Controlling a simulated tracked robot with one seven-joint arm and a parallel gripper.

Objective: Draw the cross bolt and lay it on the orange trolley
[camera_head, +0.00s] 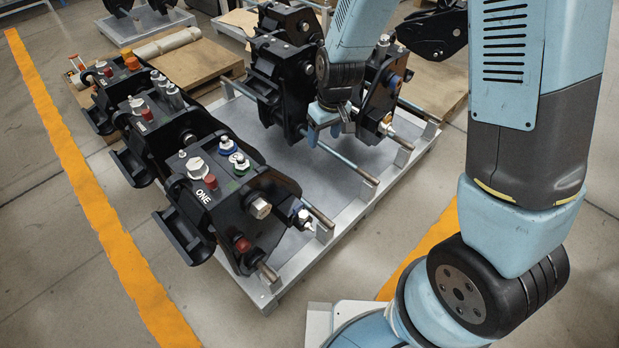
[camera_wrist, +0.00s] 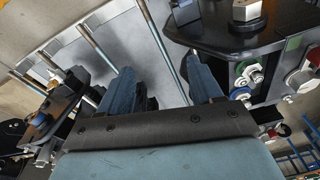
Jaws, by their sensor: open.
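My gripper (camera_head: 323,131) is open over the grey pallet, between the black couplers. In the wrist view its two blue fingers (camera_wrist: 160,66) stand apart with nothing held. A long steel rod (camera_head: 349,161) lies below and beside the fingers; in the wrist view a rod (camera_wrist: 160,40) passes through the gap between them as seen, but I cannot tell its depth. Another rod end (camera_head: 320,215) sticks out of the near coupler (camera_head: 240,205), marked "ONE". I cannot tell which rod is the cross bolt. I see no orange trolley in either view.
The grey pallet (camera_head: 300,245) has upright brackets along its right edge. More black couplers stand at the back (camera_head: 283,70) and left (camera_head: 125,100), with bolts and fittings on top. An orange floor line (camera_head: 95,210) runs down the left. Bare floor (camera_head: 60,260) lies at the left.

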